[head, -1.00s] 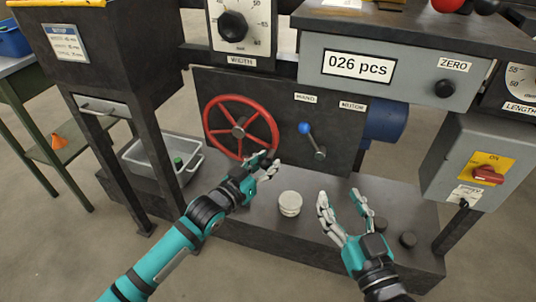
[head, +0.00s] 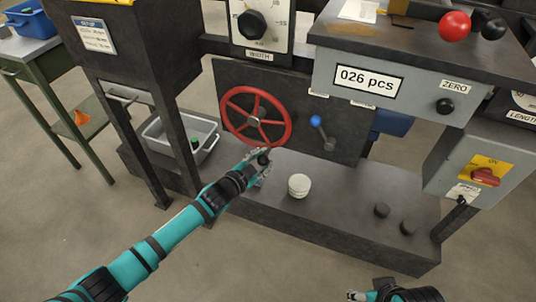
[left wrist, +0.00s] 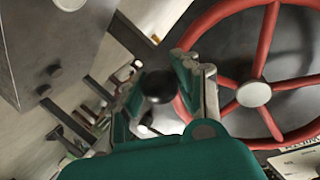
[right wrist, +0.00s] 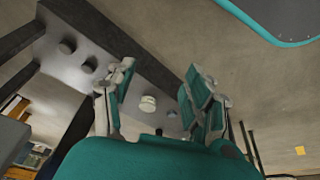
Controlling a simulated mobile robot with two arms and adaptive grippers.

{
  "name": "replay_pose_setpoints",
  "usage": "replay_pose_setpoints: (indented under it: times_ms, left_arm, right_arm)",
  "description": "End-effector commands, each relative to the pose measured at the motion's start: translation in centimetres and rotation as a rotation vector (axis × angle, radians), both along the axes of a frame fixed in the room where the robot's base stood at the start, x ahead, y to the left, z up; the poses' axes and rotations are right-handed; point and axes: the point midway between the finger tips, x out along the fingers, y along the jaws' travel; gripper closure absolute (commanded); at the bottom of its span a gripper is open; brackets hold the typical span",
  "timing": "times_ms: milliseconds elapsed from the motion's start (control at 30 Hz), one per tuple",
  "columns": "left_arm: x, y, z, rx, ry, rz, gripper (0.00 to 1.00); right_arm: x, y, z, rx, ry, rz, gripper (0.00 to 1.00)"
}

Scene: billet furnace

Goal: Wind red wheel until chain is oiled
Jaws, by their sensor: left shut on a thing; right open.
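In the left wrist view the black knob (left wrist: 158,87) sits between the fingers, with the red rim (left wrist: 200,32) just to the right. My right gripper (head: 358,296) is low at the bottom edge of the head view, apart from the machine. In the right wrist view its fingers (right wrist: 155,88) are spread and empty. I cannot make out a chain.
A blue-knobbed lever (head: 321,134) is right of the wheel. A white round container (head: 299,186) stands on the machine's base ledge (head: 340,205). A grey bin (head: 206,150) is left of the wheel. A counter reads 026 pcs (head: 368,80). A red switch (head: 486,177) is at right.

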Motion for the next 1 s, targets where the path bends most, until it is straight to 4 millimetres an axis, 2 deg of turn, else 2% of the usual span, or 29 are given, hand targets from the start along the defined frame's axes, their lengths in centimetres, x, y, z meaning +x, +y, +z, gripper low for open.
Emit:
replay_pose_setpoints:
  times_ms: [200, 400, 900, 933, 1000]
  left_arm:
    - [0.1, 1.0, -0.7, 0.109, -0.028, -0.001, 1.0]
    - [0.3, 1.6, -1.0, 0.157, -0.043, 0.0, 1.0]
    - [0.4, 1.8, -1.2, 0.172, -0.045, 0.001, 1.0]
    - [0.4, 1.8, -1.2, 0.171, -0.045, 0.002, 0.66]
    - [0.4, 1.8, -1.1, 0.17, -0.046, 0.001, 0.57]
  right_arm:
    - [0.9, 0.2, -2.4, 0.0, 0.013, 0.001, 0.47]
    - [1.2, 0.3, -3.7, 0.0, 0.018, 0.002, 0.47]
    - [1.2, 0.2, -4.2, 0.0, 0.02, 0.002, 0.47]
    - [1.2, 0.2, -4.2, 0.0, 0.02, 0.002, 0.47]
    - [1.2, 0.2, -4.2, 0.0, 0.021, 0.002, 0.47]
